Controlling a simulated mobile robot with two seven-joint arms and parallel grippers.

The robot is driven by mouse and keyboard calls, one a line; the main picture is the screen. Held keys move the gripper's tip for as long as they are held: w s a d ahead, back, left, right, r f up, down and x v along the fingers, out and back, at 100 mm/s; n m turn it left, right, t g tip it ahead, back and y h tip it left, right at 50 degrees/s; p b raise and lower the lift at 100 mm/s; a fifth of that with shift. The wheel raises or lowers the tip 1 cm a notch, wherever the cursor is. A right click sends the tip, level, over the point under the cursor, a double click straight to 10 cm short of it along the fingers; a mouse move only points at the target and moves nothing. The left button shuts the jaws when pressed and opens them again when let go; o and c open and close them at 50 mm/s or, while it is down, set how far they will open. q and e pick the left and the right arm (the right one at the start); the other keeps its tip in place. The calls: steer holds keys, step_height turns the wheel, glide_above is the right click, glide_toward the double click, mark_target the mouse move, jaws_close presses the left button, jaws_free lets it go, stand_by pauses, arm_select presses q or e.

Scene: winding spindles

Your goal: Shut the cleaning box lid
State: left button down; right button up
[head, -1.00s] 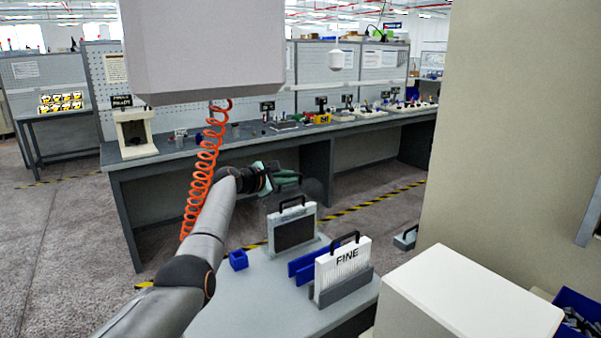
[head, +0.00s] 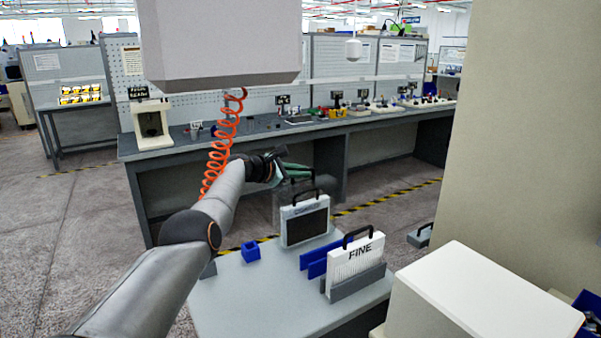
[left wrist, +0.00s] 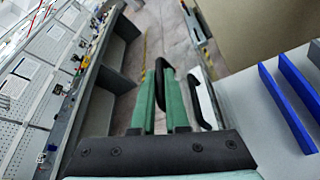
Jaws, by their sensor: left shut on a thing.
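My left gripper (head: 291,172), with green fingers, is out over the far edge of the small grey table, just behind and above a grey-framed panel (head: 304,220) with a black handle. In the left wrist view the fingers (left wrist: 160,110) are closed around a dark, rounded, handle-like piece (left wrist: 161,78). What that piece belongs to is hard to make out. A faint see-through shape, possibly the cleaning box (head: 284,207), shows below the gripper behind the panel. Its lid is not clearly visible. My right gripper is out of view.
A white panel marked FINE (head: 357,258) stands in a grey holder beside blue plates (head: 312,262). A small blue cup (head: 250,250) is on the grey table (head: 235,300). A large white box (head: 223,40) and orange coiled hose (head: 220,145) hang near my arm. A long workbench stands behind.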

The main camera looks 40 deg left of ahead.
mark_target(287, 188)
arm_select(q)
steer(key=shift+f, duration=0.1)
stand_by(0.3)
steer(key=c, duration=0.9)
jaws_free()
steer(key=shift+a, duration=0.1)
steer(key=shift+s+a+r+p, duration=0.25)
steer(key=shift+s+p, duration=0.15)
steer(key=shift+p, duration=0.35)
steer(key=shift+s+d+r+p, duration=0.1)
steer(key=shift+s+r+p, duration=0.15)
steer(key=shift+s+p, duration=0.6)
steer(key=v, duration=0.2)
steer(key=shift+s, duration=0.25)
steer(key=shift+b+v, duration=0.5)
steer(key=shift+v, duration=3.25)
steer(key=shift+w, duration=0.1)
